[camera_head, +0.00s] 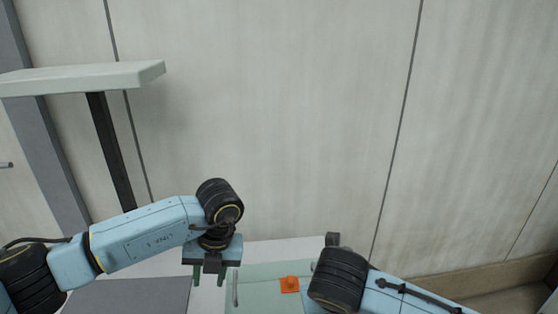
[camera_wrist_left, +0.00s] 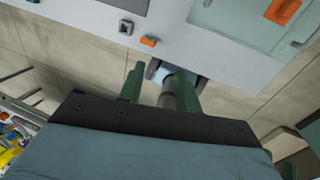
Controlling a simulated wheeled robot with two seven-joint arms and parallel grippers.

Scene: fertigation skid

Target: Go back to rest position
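My left gripper (camera_head: 208,276) points down in the lower middle of the head view, with its two green fingers apart. In the left wrist view the same gripper (camera_wrist_left: 163,90) shows its fingers spread. A dark cylindrical part shows behind the gap; I see nothing clearly held. My right arm (camera_head: 340,278) comes in from the lower right in the head view. Its gripper is out of sight.
A pale green panel (camera_head: 257,272) with an orange part (camera_head: 290,284) lies below, between the arms. A dark grey panel (camera_head: 130,294) is at lower left. A pale shelf (camera_head: 85,77) on a dark post stands at upper left. A light wall panel (camera_head: 270,110) fills the back.

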